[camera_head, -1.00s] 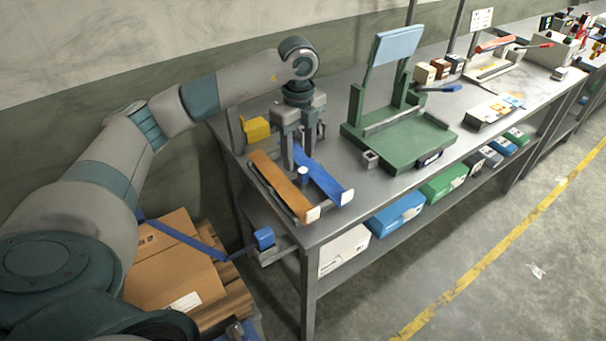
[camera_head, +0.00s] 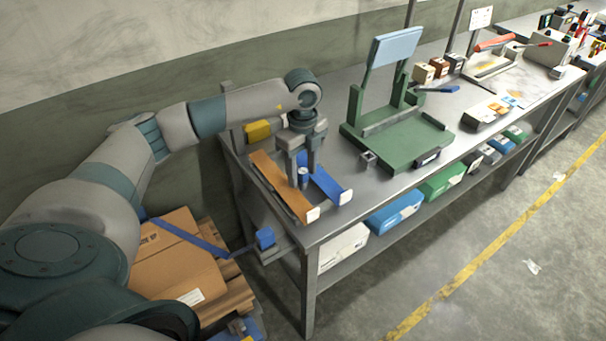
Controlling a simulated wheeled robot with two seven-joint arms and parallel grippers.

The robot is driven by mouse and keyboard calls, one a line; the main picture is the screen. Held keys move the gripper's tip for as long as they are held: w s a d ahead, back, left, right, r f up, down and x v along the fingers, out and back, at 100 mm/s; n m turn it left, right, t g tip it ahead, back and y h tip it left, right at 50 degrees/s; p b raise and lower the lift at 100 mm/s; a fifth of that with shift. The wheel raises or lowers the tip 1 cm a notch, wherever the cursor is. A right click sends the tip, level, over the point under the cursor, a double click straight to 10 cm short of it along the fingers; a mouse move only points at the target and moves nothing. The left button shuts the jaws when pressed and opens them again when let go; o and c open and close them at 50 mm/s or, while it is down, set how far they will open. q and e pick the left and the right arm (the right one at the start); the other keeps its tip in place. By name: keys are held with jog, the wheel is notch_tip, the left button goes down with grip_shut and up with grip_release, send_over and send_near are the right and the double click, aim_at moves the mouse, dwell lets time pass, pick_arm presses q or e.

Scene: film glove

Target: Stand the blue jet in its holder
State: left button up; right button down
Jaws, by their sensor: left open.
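The blue jet (camera_head: 303,175), a small upright blue cylinder with a pale top, stands between an orange strip and a blue strip at the near-left end of the workbench. My left gripper (camera_head: 302,175) points down over it, open, with its fingers low around or just behind the jet; I cannot tell whether they touch it. A small grey square socket (camera_head: 368,160), which looks like the holder, stands to the right, beside the green fixture. It looks empty. My right gripper is not in view.
The orange strip (camera_head: 280,184) and blue strip (camera_head: 326,181) flank the jet closely. The green fixture (camera_head: 405,148) with its raised pale blue panel stands to the right. A yellow block (camera_head: 258,131) lies behind the gripper. Bench surface is bare between blue strip and socket.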

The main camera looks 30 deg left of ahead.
aim_at(304, 171)
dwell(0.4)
pick_arm(q)
grip_shut()
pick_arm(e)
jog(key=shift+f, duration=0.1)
